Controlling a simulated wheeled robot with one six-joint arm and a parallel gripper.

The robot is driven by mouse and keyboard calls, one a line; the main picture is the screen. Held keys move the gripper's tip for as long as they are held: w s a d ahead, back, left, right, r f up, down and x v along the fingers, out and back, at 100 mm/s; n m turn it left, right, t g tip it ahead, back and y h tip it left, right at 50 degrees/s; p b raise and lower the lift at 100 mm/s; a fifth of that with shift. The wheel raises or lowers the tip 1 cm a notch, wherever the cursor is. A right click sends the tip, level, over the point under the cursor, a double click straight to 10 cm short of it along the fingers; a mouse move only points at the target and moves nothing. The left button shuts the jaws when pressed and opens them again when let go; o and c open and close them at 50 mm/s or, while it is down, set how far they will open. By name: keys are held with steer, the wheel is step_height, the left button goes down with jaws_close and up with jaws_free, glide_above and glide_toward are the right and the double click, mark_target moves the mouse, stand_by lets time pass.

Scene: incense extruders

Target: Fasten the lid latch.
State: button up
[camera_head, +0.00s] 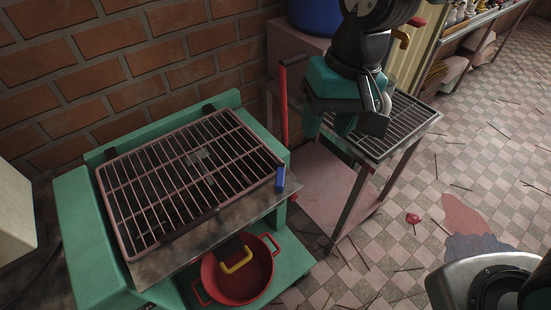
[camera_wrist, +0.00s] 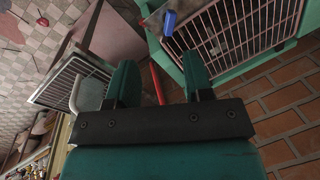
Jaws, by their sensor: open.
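A barred grid lid (camera_head: 190,175) lies flat over the green press frame (camera_head: 85,210). A small blue piece (camera_head: 280,179) stands upright at the lid's front right corner; it may be the latch, and I cannot tell its exact state. In the wrist view, the blue piece (camera_wrist: 169,22) and the barred lid (camera_wrist: 235,40) are at the top, beyond my fingertips. My gripper (camera_head: 328,126) has teal fingers and hangs to the right of the lid, apart from it. In the wrist view my gripper (camera_wrist: 160,80) is open and holds nothing.
A red upright bar (camera_head: 284,105) stands between my gripper and the press. A metal rack table (camera_head: 405,125) is to the right. A red pot (camera_head: 240,280) sits on the lower green shelf. A brick wall (camera_head: 110,60) closes the back. Thin sticks litter the tiled floor.

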mark_target(280, 176)
steer(key=w+a+f+m+h+p, duration=0.2)
steer(key=w+a+f+m+p, duration=0.2)
steer(key=w+a, duration=0.25)
steer(key=f+p, duration=0.1)
steer(key=f, duration=0.4)
steer(key=f+p, duration=0.1)
steer(key=f, duration=0.5)
steer(key=s+f+p, duration=0.1)
steer(key=f, duration=0.5)
steer(key=shift+f+p, duration=0.1)
steer(key=shift+p, duration=0.2)
jaws_close()
